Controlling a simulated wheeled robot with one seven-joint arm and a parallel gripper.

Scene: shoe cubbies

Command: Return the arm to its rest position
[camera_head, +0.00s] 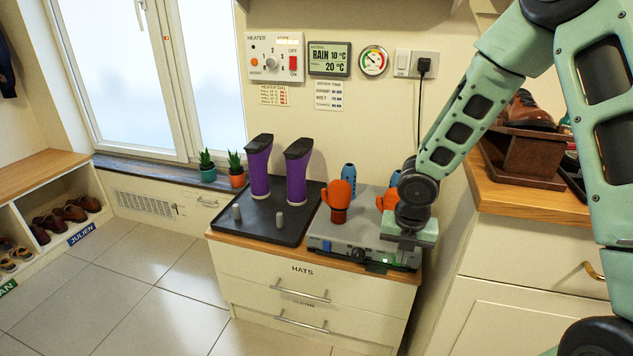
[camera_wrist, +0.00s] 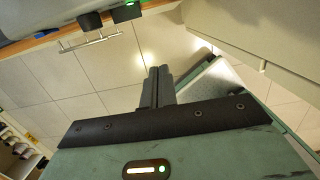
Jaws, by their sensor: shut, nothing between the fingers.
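My green arm reaches in from the right in the head view. My gripper (camera_wrist: 158,87) shows in the wrist view with its two dark fingers together and nothing between them. In the head view its green hand (camera_head: 415,233) is low, at the front right of the grey heater box (camera_head: 335,236), and hides part of it. I cannot tell from the head view whether the hand touches the box. The box's dark front knob and green light (camera_wrist: 125,12) show at the top of the wrist view.
Orange gloves (camera_head: 339,200) stand on the heater box. Purple boots (camera_head: 260,170) stand on a black tray (camera_head: 277,225) beside it. The wooden cabinet top (camera_head: 530,197) at right, holding a brown shoe rack (camera_head: 522,158), is close to my arm. Open tiled floor (camera_head: 150,290) lies at left.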

